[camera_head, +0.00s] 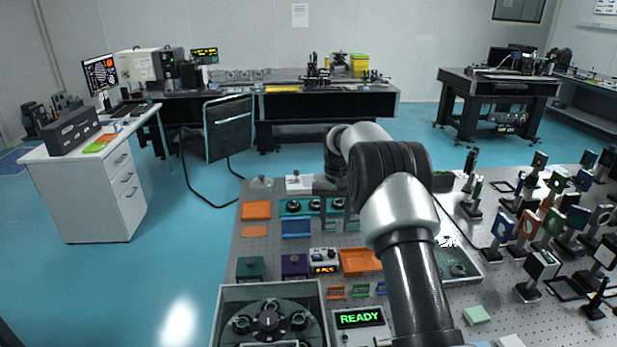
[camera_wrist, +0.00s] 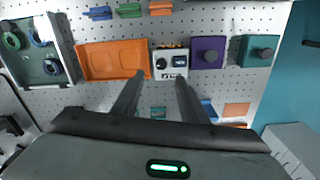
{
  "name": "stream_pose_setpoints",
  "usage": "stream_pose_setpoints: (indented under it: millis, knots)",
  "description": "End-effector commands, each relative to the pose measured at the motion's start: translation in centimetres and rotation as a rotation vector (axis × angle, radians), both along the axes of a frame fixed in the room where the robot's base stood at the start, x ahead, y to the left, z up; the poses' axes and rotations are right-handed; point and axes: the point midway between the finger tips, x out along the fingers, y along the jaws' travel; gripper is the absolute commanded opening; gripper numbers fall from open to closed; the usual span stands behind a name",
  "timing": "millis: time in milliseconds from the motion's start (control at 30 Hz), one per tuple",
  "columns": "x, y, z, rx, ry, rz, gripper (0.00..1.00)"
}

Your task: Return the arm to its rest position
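My arm (camera_head: 408,250) stretches from the bottom of the head view up over the optical table (camera_head: 265,240). My gripper is not clearly visible there; the arm hides its end. In the wrist view my gripper (camera_wrist: 160,78) has its two dark fingers apart with nothing between them. Beyond the fingertips lie a small white device with a display (camera_wrist: 171,64) and an orange tray (camera_wrist: 113,60). The gripper looks to be above the table, clear of these things; its exact height I cannot tell.
A purple box (camera_head: 294,265) and a green box (camera_head: 250,268) stand left of the arm. A grey tray with a round carousel (camera_head: 222,300) and a READY display (camera_head: 359,318) are near the front. Several mounted optics (camera_head: 541,266) crowd the right. Blue floor is clear at left.

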Motion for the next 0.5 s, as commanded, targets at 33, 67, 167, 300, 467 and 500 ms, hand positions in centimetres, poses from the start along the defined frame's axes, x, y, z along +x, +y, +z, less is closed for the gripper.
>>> stream_pose_setpoints:
  millis: [33,67,167,300,467,500]
  knots:
    - [-0.5,0.0,2.6,0.0,-0.021,0.006,0.39]
    - [-0.9,0.1,3.8,-0.001,-0.032,0.01,0.39]
    - [-2.9,0.2,8.4,-0.002,-0.068,0.027,0.39]
    - [-6.6,0.3,14.1,-0.005,-0.119,0.05,0.39]
    - [-11.7,0.4,19.4,-0.01,-0.18,0.076,0.39]
    - [-13.1,0.4,20.4,-0.011,-0.195,0.083,0.39]
